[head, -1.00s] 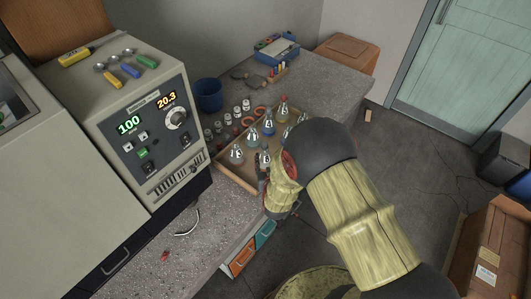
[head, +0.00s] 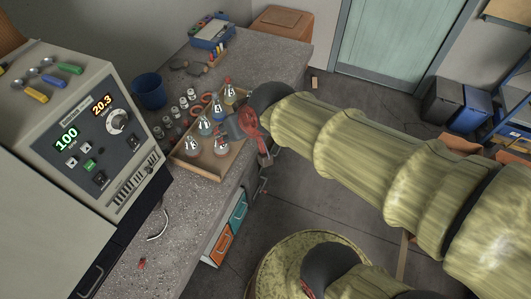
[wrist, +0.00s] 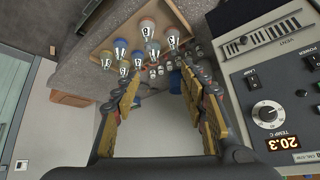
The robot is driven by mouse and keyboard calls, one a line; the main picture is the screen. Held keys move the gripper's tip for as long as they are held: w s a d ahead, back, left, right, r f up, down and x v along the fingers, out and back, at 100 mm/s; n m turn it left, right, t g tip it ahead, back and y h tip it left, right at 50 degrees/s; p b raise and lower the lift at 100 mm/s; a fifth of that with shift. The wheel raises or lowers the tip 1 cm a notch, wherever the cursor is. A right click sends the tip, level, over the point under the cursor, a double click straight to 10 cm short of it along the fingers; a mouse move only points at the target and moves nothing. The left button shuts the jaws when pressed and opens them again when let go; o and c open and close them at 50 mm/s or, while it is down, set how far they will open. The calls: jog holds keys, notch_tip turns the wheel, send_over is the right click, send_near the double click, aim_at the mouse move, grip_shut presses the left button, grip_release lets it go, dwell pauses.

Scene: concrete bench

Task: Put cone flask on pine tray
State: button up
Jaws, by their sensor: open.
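The pine tray (head: 214,166) is a shallow wooden tray on the concrete bench. Several cone flasks with numbered labels and coloured liquids stand upright on it, such as a near one (head: 192,146) and a far one (head: 229,96). The tray (wrist: 109,15) and flasks (wrist: 149,30) show inverted at the top of the wrist view. My gripper (wrist: 165,105) is open with nothing between its yellow-padded fingers. In the head view my gripper (head: 237,127) is at the tray's right side and hides part of it. I cannot tell which flask is meant.
Small labelled bottles (head: 183,103) stand left of the tray, with a blue cup (head: 149,91) behind them. The heater unit (head: 98,140) rises at the left. A blue case (head: 212,31) lies at the bench's far end.

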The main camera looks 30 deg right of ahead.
jog(key=s+d+r+g, duration=0.1)
jog(key=s+d+r, duration=0.1)
jog(key=s, duration=1)
jog(key=shift+s+d+r+g+h, duration=0.15)
jog(key=shift+r+g+h, duration=0.15)
jog(key=shift+r+g, duration=0.1)
